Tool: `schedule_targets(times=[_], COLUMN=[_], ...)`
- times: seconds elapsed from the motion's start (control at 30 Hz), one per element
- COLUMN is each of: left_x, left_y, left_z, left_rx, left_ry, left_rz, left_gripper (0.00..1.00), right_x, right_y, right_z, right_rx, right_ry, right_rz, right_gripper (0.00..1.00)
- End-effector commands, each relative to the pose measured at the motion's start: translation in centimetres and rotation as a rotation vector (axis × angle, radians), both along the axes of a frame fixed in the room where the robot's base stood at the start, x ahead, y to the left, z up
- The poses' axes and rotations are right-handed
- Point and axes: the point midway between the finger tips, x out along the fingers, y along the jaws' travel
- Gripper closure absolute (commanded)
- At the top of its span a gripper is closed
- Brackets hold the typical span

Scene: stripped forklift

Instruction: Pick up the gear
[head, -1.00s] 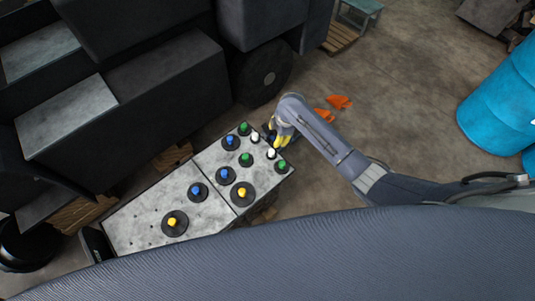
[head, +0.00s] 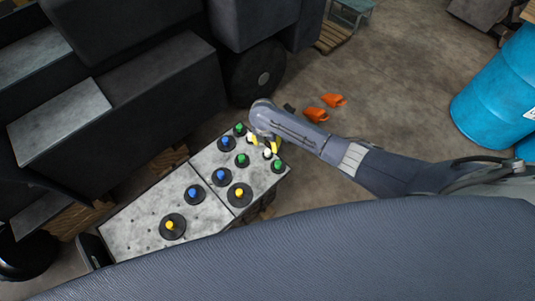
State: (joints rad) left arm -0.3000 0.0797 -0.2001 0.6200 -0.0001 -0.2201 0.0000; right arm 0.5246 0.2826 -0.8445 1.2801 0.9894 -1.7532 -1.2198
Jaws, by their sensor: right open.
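Several dark round gears with coloured knobs stand on a grey metal table (head: 135,218). They include a yellow-knobbed gear (head: 172,227) at the left, another yellow-knobbed gear (head: 239,194) near the middle, a blue-knobbed gear (head: 195,194), and a green-knobbed gear (head: 277,165) at the right corner. My right gripper (head: 264,145) is open, its yellow fingers over the right end of the table by the white-knobbed gears (head: 267,154). The wrist partly hides that area, and I cannot tell whether the fingers touch a gear. My left gripper is not in view.
A dark forklift body (head: 130,90) with a wheel (head: 262,79) stands beyond the table. Orange parts (head: 316,114) lie on the floor to the right of the gripper. Blue barrels (head: 495,100) stand at the far right. Open floor (head: 400,90) lies between.

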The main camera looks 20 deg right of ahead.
Motion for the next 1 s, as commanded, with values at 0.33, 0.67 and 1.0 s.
schedule_targets(times=[0.33,0.67,1.0], left_x=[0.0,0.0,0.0], left_y=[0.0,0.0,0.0], left_z=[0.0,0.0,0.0], left_rx=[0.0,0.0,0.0], left_ry=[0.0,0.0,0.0], left_rz=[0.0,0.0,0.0], left_gripper=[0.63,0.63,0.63], right_x=[0.3,0.5,0.8], right_y=[-0.2,-0.3,-0.4], right_z=[-3.2,-5.1,-8.1], right_rx=[0.001,0.0,0.001], right_ry=[-0.001,0.0,-0.001], right_rz=[-0.001,-0.001,-0.002], right_gripper=[0.47,0.47,0.47])
